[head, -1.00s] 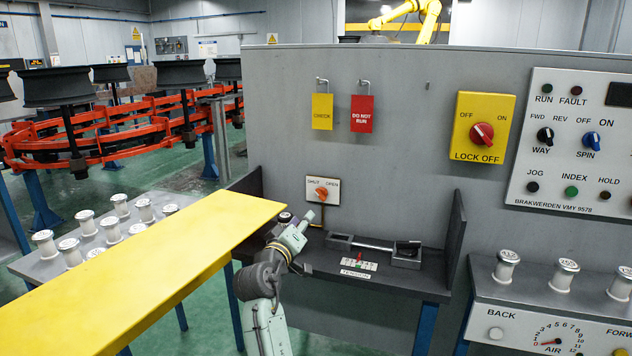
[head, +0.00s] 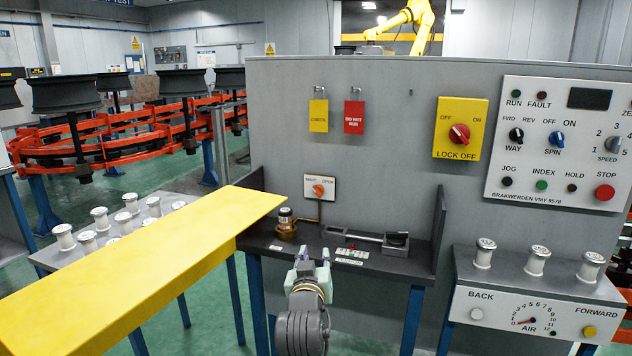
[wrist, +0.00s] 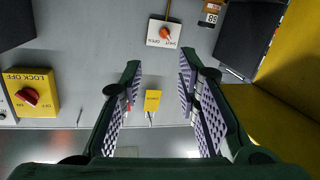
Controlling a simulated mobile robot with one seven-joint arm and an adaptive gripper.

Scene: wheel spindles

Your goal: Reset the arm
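My gripper (head: 312,268) is in front of the dark shelf (head: 340,252), its pale green fingers pointing towards the grey panel. In the wrist view my gripper (wrist: 160,72) has its two padded fingers wide apart with nothing between them. The wrist view looks at the panel, with the orange-knob switch (wrist: 164,33) ahead between the fingers and a yellow tag (wrist: 152,100) nearer the bottom. A brass, dark-topped piece (head: 286,224) stands upright on the shelf, left of my gripper and apart from it.
A yellow slab (head: 150,268) juts out at the left, beside a table of several metal spindles (head: 100,218). A bar fixture (head: 365,240) lies on the shelf. Dark side walls (head: 438,222) bound the shelf. A control panel (head: 560,145) is at right.

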